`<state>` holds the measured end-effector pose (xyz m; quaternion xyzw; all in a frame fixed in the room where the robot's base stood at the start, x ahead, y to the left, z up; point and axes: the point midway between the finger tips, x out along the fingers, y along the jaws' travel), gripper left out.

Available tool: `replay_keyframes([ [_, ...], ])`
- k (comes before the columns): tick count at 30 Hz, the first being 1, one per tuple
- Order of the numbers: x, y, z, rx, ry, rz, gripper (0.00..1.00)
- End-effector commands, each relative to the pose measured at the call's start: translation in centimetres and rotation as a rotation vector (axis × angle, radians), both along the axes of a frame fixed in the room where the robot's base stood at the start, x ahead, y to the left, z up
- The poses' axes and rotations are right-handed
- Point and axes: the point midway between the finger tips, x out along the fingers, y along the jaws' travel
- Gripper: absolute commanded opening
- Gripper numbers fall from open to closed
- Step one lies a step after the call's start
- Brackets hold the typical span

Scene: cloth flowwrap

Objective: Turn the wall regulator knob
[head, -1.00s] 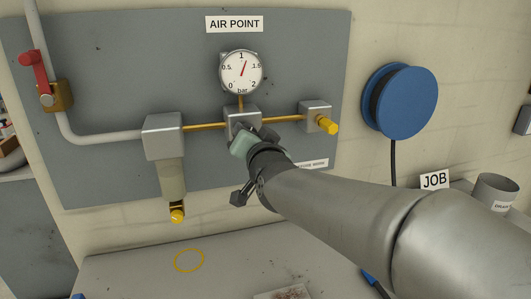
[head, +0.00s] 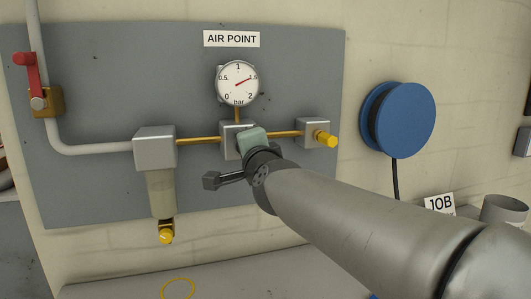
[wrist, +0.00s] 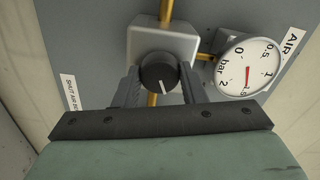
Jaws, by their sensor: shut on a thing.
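The regulator knob (wrist: 158,72) is round and black with a white mark. It sits on the front of a grey regulator block (wrist: 162,42), which shows in the head view (head: 229,131) below the gauge. My gripper (wrist: 159,80) has a finger on each side of the knob and is shut on it. In the head view my wrist hides the knob and the fingertips. The round white gauge (head: 237,83) has a red needle pointing near 1.5 bar; it also shows in the wrist view (wrist: 247,68).
A filter unit (head: 155,148) with a yellow-tipped drain is left of the regulator, and a block with a yellow outlet (head: 325,139) is right. A red lever valve (head: 32,75) is far left. A blue hose reel (head: 398,119) hangs right of the panel (head: 85,195).

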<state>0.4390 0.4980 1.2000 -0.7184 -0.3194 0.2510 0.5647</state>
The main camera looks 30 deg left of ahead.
Motion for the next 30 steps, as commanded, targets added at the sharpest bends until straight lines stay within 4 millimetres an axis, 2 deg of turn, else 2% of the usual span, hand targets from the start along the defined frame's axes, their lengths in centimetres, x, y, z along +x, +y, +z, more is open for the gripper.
replay_keyframes([
  [18, -0.01, 0.01, -0.04, 0.025, 0.03, 0.001, 0.15],
  [19, 0.0, 0.0, -0.04, 0.025, 0.03, 0.001, 0.46],
  [21, 0.0, 0.0, -0.04, 0.025, 0.03, 0.001, 0.59],
  [30, -0.11, -0.16, -0.01, 0.025, 0.028, 0.0, 0.59],
])
